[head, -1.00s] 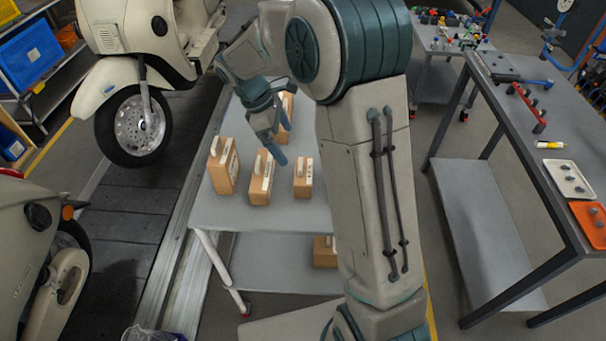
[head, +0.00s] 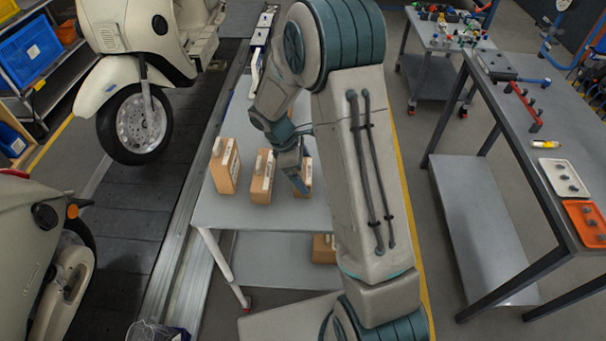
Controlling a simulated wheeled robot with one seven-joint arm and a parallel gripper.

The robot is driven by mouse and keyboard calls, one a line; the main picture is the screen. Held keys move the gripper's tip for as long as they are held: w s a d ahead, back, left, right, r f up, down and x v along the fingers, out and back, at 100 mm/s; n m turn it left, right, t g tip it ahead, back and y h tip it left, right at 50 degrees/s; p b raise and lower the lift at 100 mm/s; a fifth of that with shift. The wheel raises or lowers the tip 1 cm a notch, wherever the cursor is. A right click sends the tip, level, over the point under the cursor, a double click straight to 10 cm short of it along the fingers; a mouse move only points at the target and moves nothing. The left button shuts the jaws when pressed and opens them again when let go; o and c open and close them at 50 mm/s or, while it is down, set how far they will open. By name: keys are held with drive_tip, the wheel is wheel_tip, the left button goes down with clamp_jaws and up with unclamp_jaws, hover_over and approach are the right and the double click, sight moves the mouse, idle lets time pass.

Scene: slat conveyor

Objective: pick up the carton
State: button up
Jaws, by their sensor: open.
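Several small brown cartons with pale labels stand upright on a grey table (head: 235,212). In the head view one is at the left (head: 224,166), one in the middle (head: 262,178) and one at the right (head: 307,176). My gripper (head: 300,184) is open and empty, fingers pointing down, at the right carton, and it hides part of that carton. I cannot tell whether they touch. The pictures do not single out one carton as the task's.
Another carton (head: 323,249) lies on the table's lower shelf. The slat conveyor (head: 120,225) with cream scooters (head: 143,115) runs along the left. A grey workbench (head: 530,110) with trays stands at the right. The table's front left is clear.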

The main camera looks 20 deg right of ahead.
sight(307, 172)
drive_tip(key=c, duration=0.7)
drive_tip(key=shift+r, duration=0.1)
drive_tip(key=shift+r, duration=0.4)
drive_tip(key=r, duration=0.1)
drive_tip(key=r+b, duration=0.1)
drive_tip(key=r, duration=0.1)
drive_tip(key=shift+s+d+r+b, duration=0.3)
drive_tip(key=shift+s+d+b, duration=0.05)
drive_tip(key=shift+d, duration=0.05)
drive_tip(key=s+d+r+b, duration=0.2)
drive_tip(key=s+d+r, duration=0.4)
drive_tip(key=s, duration=0.2)
drive_tip(key=shift+d+r, duration=0.25)
drive_tip(key=shift+d, duration=0.15)
